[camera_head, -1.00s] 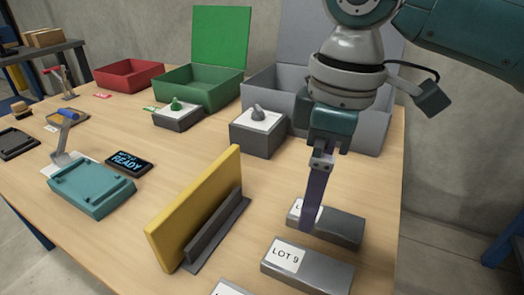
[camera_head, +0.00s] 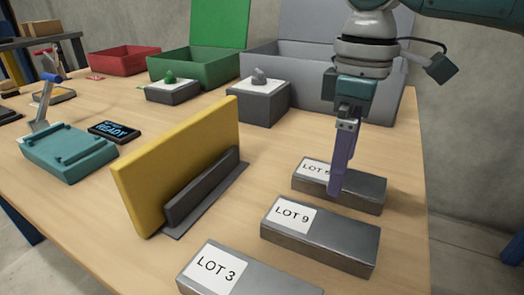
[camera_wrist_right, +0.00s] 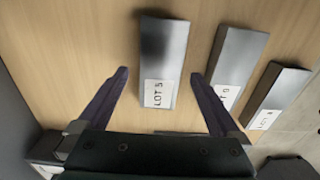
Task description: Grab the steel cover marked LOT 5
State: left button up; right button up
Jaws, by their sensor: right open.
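The steel cover marked LOT 5 (camera_head: 360,190) is a grey block with a white label, lying flat on the table as the farthest of three covers in a row. My right gripper (camera_head: 337,192) points down at it from above, and its finger hides part of the label. In the right wrist view the LOT 5 cover (camera_wrist_right: 166,65) shows between the spread fingers of my right gripper (camera_wrist_right: 158,75), with nothing held. The height of the fingertips above the cover is hard to tell. My left gripper is not in view.
The LOT 9 cover (camera_head: 330,242) and LOT 3 cover (camera_head: 240,275) lie nearer in the row. A yellow panel (camera_head: 175,165) stands left of them. A grey pedestal (camera_head: 259,104) and a large grey bin (camera_head: 310,90) stand behind. Bare table lies around the LOT 5 cover.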

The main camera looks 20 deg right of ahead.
notch_tip(320, 180, down, 2)
jog(key=shift+f, duration=0.1)
grip_shut()
dwell(0.8)
